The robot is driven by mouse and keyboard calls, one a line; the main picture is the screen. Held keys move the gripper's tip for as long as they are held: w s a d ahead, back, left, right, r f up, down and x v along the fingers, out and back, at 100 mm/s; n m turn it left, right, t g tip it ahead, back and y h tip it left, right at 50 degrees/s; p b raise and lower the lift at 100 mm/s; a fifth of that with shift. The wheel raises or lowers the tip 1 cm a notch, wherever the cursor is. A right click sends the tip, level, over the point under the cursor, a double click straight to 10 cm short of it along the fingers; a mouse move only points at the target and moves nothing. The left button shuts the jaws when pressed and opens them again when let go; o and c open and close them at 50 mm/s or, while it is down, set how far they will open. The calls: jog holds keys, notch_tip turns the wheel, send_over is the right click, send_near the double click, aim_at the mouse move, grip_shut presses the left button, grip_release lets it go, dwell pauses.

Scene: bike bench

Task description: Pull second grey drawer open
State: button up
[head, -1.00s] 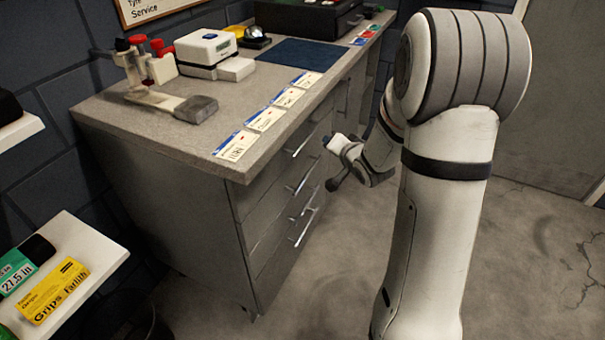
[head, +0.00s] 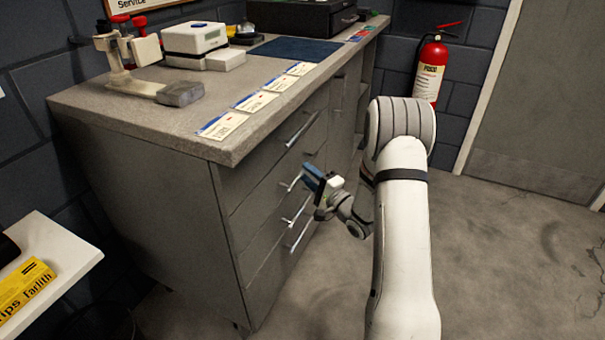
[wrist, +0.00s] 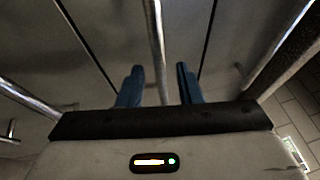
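The grey drawer unit (head: 232,190) stands under the bench top, with a column of drawers carrying silver bar handles. All its drawers look shut. My gripper (head: 308,178) is at the drawer fronts, by the second handle from the top (head: 291,183), which it partly hides. In the wrist view, my gripper's two blue fingers (wrist: 160,84) are spread apart. A silver bar handle (wrist: 156,45) runs between them, with a gap on each side. I cannot tell how deep the bar sits between the fingers.
The top drawer's handle (head: 302,129) is above my gripper, and lower handles (head: 300,237) are beneath it. The bench top (head: 130,113) overhangs the drawers. A fire extinguisher (head: 430,70) hangs on the back wall. The floor (head: 500,240) to the right is clear.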

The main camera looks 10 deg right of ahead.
jog(key=shift+x, duration=1.2)
grip_shut()
